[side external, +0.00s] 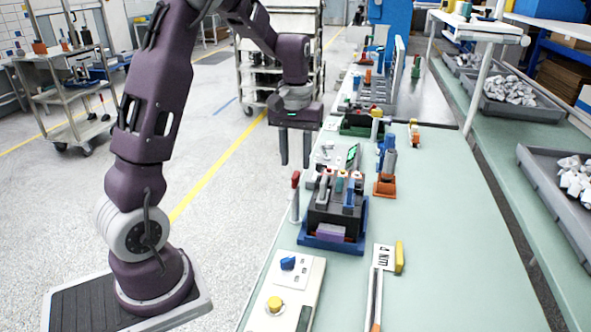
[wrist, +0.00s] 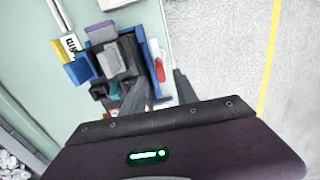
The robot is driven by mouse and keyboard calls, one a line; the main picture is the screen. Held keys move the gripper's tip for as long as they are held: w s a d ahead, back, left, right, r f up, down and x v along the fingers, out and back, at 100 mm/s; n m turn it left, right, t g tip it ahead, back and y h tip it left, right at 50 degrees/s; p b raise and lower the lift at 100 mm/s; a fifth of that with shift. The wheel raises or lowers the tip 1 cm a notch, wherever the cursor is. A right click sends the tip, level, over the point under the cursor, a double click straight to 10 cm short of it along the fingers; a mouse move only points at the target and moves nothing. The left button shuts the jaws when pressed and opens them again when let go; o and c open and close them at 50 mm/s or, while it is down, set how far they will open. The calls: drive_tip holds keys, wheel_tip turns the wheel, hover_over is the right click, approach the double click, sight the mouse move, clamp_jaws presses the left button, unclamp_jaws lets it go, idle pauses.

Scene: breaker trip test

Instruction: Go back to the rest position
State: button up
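My gripper (side external: 295,163) hangs with its fingers pointing down, behind and above the breaker block in the side external view, near the bench's left edge. Its two fingers stand apart with nothing between them. The dark breaker block (side external: 322,221) sits in a blue base (side external: 330,246) on the green bench, with several grey, blue and orange-topped levers on it. In the wrist view the block (wrist: 112,62) is beyond the fingers, which partly cover that area. A red-topped post (side external: 295,198) stands upright left of the block.
A control panel (side external: 303,277) with blue and yellow knobs lies at the front. An orange-based stand (side external: 384,186) is right of the block. A card and yellow piece (side external: 399,257) lie nearby. The bench's right side (side external: 450,230) is clear; open floor lies left.

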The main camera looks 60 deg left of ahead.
wheel_tip(320, 180, up, 3)
drive_tip(key=shift+f, duration=0.15)
drive_tip(key=shift+d+r, duration=0.15)
drive_tip(key=shift+r, duration=0.05)
drive_tip(key=s+d+r+m+t, duration=0.35)
drive_tip(key=s+d+r, duration=0.45)
drive_tip(key=d, duration=0.3)
drive_tip(key=s+d+f+m+t, duration=0.1)
drive_tip(key=s+d+m, duration=0.4)
drive_tip(key=s, duration=0.7)
drive_tip(key=shift+s+d+t, duration=0.3)
drive_tip(key=shift+d+t, duration=0.25)
drive_tip(key=shift+d, duration=0.45)
